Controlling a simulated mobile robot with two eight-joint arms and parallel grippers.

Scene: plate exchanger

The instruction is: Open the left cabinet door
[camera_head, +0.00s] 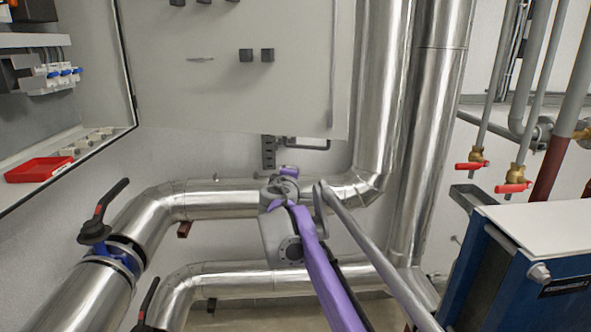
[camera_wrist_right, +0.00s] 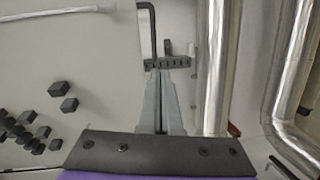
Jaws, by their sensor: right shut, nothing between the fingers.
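A large grey cabinet door (camera_head: 300,85) stands swung out to the right of the open cabinet (camera_head: 60,165) in the head view. Black blocks (camera_head: 246,55) and a small pale bar (camera_head: 200,59) are on its face. A dark slotted bracket with a bent black rod (camera_head: 310,147) shows at the door's lower edge. My right gripper (camera_head: 286,171) is just below this bracket. In the right wrist view its fingers (camera_wrist_right: 159,72) are shut and empty, their tips close to the bracket; I cannot tell whether they touch. My left gripper is not in view.
The cabinet holds breakers (camera_head: 60,75) and a red tray (camera_head: 38,169). Shiny pipes (camera_head: 385,90) run behind and below my right arm. A blue unit with a white top (camera_head: 545,228) stands at the right.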

